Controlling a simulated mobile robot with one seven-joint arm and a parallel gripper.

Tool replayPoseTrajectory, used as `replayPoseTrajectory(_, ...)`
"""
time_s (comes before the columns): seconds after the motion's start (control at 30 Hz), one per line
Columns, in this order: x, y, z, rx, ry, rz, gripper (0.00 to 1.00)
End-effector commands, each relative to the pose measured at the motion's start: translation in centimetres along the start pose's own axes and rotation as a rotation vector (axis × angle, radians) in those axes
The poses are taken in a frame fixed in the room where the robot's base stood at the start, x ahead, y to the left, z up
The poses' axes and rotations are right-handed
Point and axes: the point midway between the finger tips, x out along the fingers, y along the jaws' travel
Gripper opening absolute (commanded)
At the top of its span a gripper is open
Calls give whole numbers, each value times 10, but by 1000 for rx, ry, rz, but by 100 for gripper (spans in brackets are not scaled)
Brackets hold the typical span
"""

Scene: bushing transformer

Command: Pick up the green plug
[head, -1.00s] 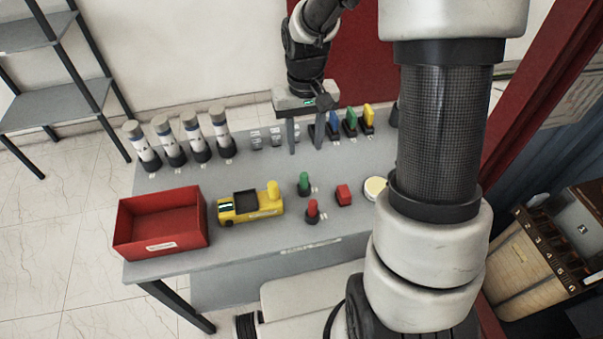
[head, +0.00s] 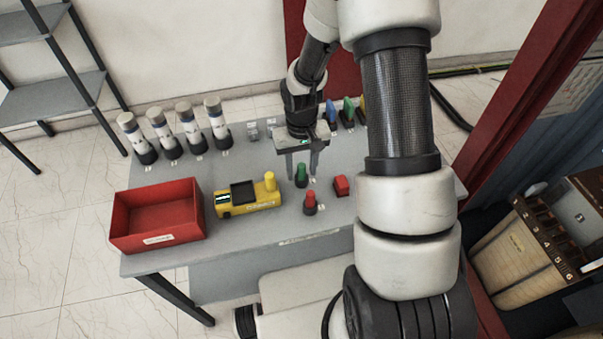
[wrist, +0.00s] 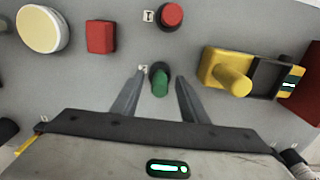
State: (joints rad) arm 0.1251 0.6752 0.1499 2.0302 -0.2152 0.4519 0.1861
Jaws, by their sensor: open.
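The green plug (head: 301,170) stands upright on the grey table, just behind a red plug (head: 310,198). It also shows in the wrist view (wrist: 160,84), with a dark base. My gripper (head: 302,175) is open, pointing down at the green plug. In the wrist view my gripper (wrist: 157,80) has one finger on each side of the plug, with gaps on both sides. The fingers do not appear to touch it. How far the fingertips are above the table is hard to tell.
A yellow device (head: 248,197) and a red bin (head: 120,220) are on the left of the table. A red block (head: 341,186) is to the right. Several white-and-black cylinders (head: 163,130) stand at the back left. Blue, green and yellow levers (head: 348,108) are at the back.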

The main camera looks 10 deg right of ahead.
Motion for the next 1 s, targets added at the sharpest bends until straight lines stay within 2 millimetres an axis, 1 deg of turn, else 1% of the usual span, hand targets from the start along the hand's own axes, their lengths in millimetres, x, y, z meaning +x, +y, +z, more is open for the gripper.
replayPoseTrajectory(0.23,2,0,0,0,2,0,40)
replayPoseTrajectory(0.27,2,0,0,0,1,0,38)
replayPoseTrajectory(0.4,2,0,0,0,1,0,15)
replayPoseTrajectory(0.5,2,0,0,0,1,0,0)
replayPoseTrajectory(0.77,1,0,-1,1,2,0,0)
replayPoseTrajectory(0.87,-8,0,-2,1,4,0,0)
replayPoseTrajectory(0.97,-26,0,-2,2,6,0,0)
replayPoseTrajectory(1.0,-35,1,-2,2,7,1,0)
